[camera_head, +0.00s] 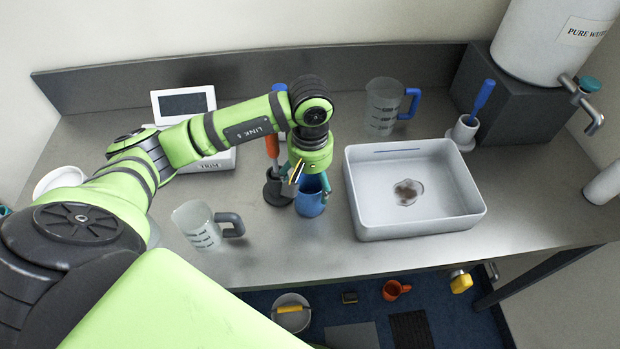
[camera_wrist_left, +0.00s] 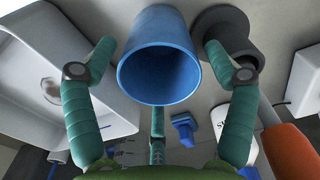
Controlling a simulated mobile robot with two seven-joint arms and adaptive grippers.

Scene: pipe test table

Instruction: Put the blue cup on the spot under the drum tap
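The blue cup (camera_head: 311,203) stands upright on the grey table, left of the white basin. My left gripper (camera_head: 311,180) is at the cup from above, its teal fingers open. In the left wrist view the cup (camera_wrist_left: 158,62) sits between the spread fingers, with a small gap visible at each side. The white drum (camera_head: 548,40) stands on a dark block at the back right. Its tap (camera_head: 582,98) has a teal handle and overhangs the area right of the block. No marked spot shows under it. My right gripper is out of view.
A dark holder (camera_head: 277,192) with an orange-handled tool stands close at the cup's left. The white basin (camera_head: 415,220) lies between cup and tap. Two clear measuring jugs, one grey-handled (camera_head: 199,228) and one blue-handled (camera_head: 382,108), stand nearby. A white holder (camera_head: 463,132) with a blue-handled tool stands before the block.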

